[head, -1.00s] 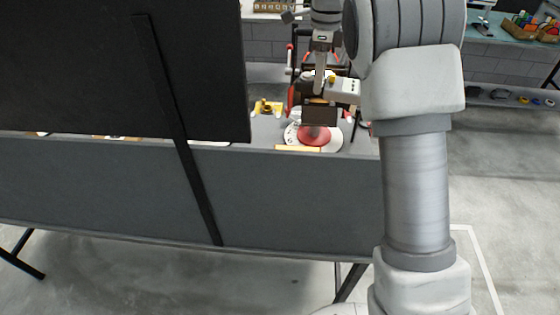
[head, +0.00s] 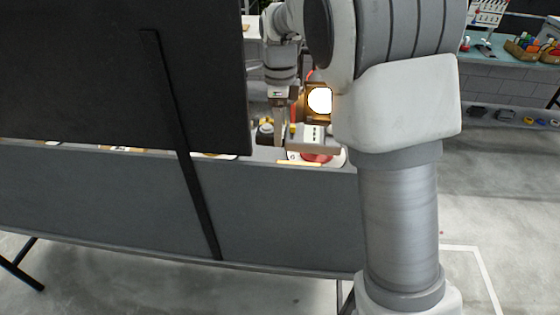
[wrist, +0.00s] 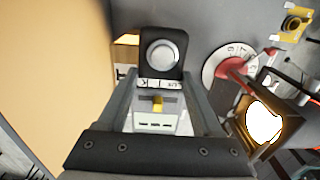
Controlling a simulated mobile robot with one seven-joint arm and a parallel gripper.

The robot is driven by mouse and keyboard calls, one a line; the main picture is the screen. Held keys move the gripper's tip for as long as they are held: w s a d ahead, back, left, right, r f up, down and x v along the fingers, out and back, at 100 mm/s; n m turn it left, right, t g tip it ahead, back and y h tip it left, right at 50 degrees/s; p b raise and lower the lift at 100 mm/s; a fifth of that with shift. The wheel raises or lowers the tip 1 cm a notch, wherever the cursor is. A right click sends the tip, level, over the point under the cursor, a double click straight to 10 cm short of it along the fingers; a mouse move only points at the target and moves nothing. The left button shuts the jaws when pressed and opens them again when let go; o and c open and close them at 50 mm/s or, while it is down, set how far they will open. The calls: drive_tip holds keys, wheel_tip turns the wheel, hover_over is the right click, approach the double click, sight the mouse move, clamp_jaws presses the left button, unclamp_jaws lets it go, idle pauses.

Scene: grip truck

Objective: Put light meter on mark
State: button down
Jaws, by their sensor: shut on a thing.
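The light meter has a black head with a pale round dome (wrist: 162,50), a LUX label and a white body with a yellow switch (wrist: 158,115). My gripper (wrist: 160,85) is shut on it, one finger along each side. I cannot tell whether the meter touches the table.
A lit lamp with dark flaps (wrist: 264,122) stands close right of my gripper. A red and white dial disc (wrist: 222,62) lies behind it. A yellow item (wrist: 295,20) is at the far right. A large black panel (head: 90,80) blocks the head view's left.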

drive_tip(key=s+f, duration=0.1)
drive_tip(key=s, duration=0.2)
drive_tip(key=s+f, duration=0.1)
drive_tip(key=shift+s+a+f, duration=0.15)
drive_tip(key=shift+s+f, duration=0.05)
drive_tip(key=shift+f, duration=2.1)
drive_tip(key=shift+c, duration=0.2)
unclamp_jaws()
wheel_tip(320, 180, up, 12)
drive_tip(key=s+d+r+n+t, duration=0.2)
drive_tip(key=s+d+r+n, duration=0.35)
drive_tip(key=s+n, duration=0.4)
drive_tip(key=s+d+f+n+t, duration=0.1)
drive_tip(key=s+d+n, duration=0.1)
drive_tip(key=s+n, duration=0.3)
drive_tip(key=s+d+f+n+t, duration=0.2)
drive_tip(key=s+n, duration=0.3)
drive_tip(key=s, duration=0.3)
drive_tip(key=shift+n+t, duration=0.3)
drive_tip(key=shift+n, duration=0.05)
